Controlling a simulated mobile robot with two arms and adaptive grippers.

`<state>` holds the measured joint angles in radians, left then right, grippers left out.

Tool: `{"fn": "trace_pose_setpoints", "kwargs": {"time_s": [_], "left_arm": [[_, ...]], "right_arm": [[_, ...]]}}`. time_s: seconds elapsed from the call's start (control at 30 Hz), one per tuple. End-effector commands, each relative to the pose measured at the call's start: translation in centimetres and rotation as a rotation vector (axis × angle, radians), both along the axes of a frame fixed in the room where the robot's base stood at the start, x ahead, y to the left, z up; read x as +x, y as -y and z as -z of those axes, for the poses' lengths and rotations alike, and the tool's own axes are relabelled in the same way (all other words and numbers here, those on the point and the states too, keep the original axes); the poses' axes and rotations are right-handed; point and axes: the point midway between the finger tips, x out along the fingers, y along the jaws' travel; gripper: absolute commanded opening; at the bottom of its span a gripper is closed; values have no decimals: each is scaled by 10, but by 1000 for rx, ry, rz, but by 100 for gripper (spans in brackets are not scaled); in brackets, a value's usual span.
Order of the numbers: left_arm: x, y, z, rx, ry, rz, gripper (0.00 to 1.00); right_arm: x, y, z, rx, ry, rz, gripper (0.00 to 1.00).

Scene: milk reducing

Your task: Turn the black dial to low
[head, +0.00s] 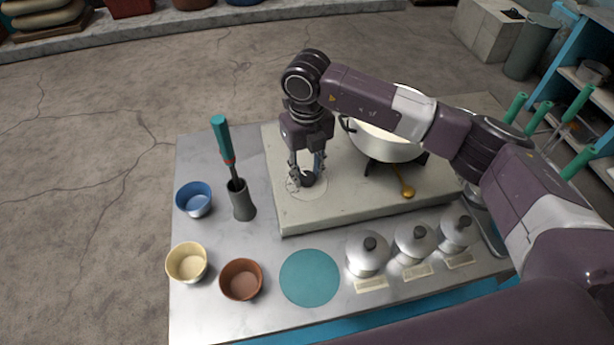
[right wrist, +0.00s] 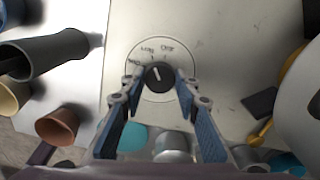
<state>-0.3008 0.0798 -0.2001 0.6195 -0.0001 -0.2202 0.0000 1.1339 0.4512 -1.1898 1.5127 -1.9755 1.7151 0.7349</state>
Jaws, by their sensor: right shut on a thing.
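The black dial (head: 306,179) sits on the left part of the pale stove slab, inside a thin printed circle. In the right wrist view the dial (right wrist: 158,76) shows a white pointer line and small lettering around its upper side, too small to read surely. My right gripper (head: 307,172) comes down over the dial from above. Its fingertips, also in the right wrist view (right wrist: 157,84), are on either side of the dial and shut on it. My left gripper does not show.
A white pot (head: 388,138) stands on the slab (head: 345,212) right of the dial, beside a gold-coloured spoon (head: 406,188). A grey holder (head: 241,200) with a green-handled tool stands at left. Bowls, a teal mat (head: 310,278) and lidded metal jars (head: 367,256) line the front.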

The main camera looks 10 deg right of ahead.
Motion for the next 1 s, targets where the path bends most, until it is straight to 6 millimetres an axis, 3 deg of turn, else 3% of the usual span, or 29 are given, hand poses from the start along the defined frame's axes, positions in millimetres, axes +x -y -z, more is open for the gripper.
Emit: {"fn": "trace_pose_setpoints", "kwargs": {"time_s": [0.2,0.7,0.73,0.87,1.0], "left_arm": [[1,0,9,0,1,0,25],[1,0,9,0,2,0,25],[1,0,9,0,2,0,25],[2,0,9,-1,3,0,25],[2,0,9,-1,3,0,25]], "right_arm": [[1,0,0,2,3,-64,5],[1,0,-2,1,4,-81,5],[1,0,-2,1,4,-80,33],[1,0,-2,1,3,-80,47],[1,0,-1,1,2,-80,47]]}}
